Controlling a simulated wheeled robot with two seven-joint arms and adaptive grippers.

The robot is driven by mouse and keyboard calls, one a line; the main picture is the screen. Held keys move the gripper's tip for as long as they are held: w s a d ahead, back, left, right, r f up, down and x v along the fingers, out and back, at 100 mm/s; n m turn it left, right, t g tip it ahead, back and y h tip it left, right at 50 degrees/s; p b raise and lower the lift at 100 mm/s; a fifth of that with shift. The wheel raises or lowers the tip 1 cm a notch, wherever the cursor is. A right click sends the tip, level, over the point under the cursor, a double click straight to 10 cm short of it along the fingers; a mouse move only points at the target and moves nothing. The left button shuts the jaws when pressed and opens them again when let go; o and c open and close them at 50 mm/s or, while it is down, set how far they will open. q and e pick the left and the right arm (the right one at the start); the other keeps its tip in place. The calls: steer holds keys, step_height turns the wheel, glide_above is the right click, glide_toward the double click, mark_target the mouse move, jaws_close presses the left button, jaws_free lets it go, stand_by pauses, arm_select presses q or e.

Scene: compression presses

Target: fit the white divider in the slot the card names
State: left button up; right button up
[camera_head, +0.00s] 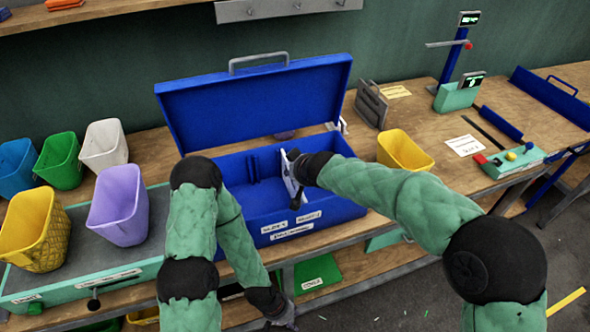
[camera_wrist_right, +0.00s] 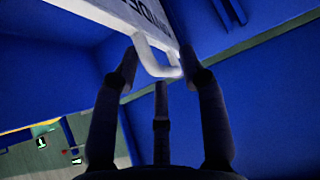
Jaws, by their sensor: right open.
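The white divider (camera_head: 290,179) stands roughly upright inside the open blue toolbox (camera_head: 248,219), toward its right side. My right gripper (camera_head: 296,178) is at the divider, its own fingertips mostly hidden in the head view. In the right wrist view its open fingers (camera_wrist_right: 160,75) are either side of the divider's white handle (camera_wrist_right: 155,60), and dark lettering shows on the divider (camera_wrist_right: 150,15). Dark blue slot ribs (camera_head: 253,168) show on the toolbox's back wall. A white card (camera_head: 464,145) lies on the bench, its text too small to read. My left gripper (camera_head: 284,318) hangs low, below the bench front.
The raised lid (camera_head: 255,105) stands behind the toolbox. A yellow bin (camera_head: 405,151) is close to its right, near my right forearm. Purple (camera_head: 118,205) and yellow (camera_head: 36,230) bins stand left. Grey plates (camera_head: 371,103) stand behind on the bench.

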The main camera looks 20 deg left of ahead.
steer(key=v, duration=0.9)
steer(key=shift+r, duration=0.2)
